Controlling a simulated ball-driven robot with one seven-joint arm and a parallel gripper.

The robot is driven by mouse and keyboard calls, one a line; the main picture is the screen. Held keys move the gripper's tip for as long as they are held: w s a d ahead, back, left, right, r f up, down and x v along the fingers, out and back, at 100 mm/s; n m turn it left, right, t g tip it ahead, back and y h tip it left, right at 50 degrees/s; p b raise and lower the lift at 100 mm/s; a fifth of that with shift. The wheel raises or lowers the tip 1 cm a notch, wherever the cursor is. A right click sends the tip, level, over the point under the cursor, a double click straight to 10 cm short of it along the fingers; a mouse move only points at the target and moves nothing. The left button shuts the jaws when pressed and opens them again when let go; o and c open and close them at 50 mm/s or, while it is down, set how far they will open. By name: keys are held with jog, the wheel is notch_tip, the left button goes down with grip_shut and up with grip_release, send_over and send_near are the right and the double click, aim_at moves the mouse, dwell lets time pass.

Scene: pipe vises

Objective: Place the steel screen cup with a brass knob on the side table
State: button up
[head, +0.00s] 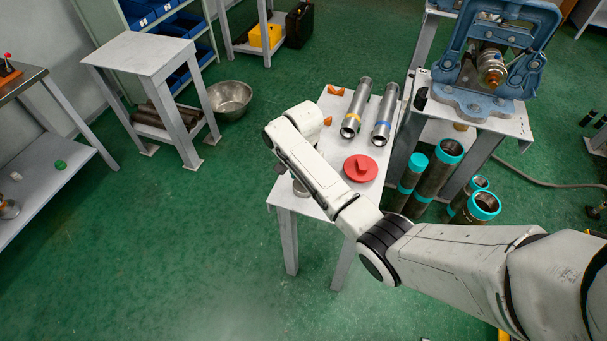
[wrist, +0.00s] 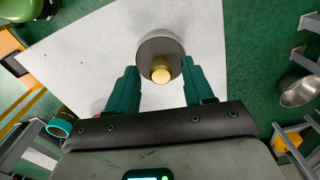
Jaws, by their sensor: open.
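The steel screen cup (wrist: 160,42) is a round grey piece with a brass knob (wrist: 161,70) facing my wrist camera. It stands on the white work table (wrist: 85,55). In the head view only a grey sliver of what looks like the cup (head: 300,188) shows beside my arm, at the table's left edge. My gripper (wrist: 159,67) is open, its two green fingers pointing at the cup. The knob appears between the fingertips with a gap on each side.
The work table also holds two steel pipes (head: 356,110) (head: 384,117), a red disc-shaped piece (head: 360,168) and small orange pieces (head: 336,90). Teal-ended pipes (head: 438,172) stand to its right, below a blue vise (head: 495,60). A metal bowl (head: 229,98) lies on the floor.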

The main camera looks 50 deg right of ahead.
notch_tip(320, 180, up, 12)
jog(key=s+a+f+n, duration=0.8)
jog(key=s+a, duration=0.4)
jog(key=a, duration=0.1)
jog(key=s+a+n+t, duration=0.1)
jog(key=s+n, duration=0.6)
jog(key=s, duration=0.7)
jog(key=shift+s+a+r+p, duration=0.3)
jog(key=shift+a+p, duration=0.1)
jog(key=shift+a, duration=0.1)
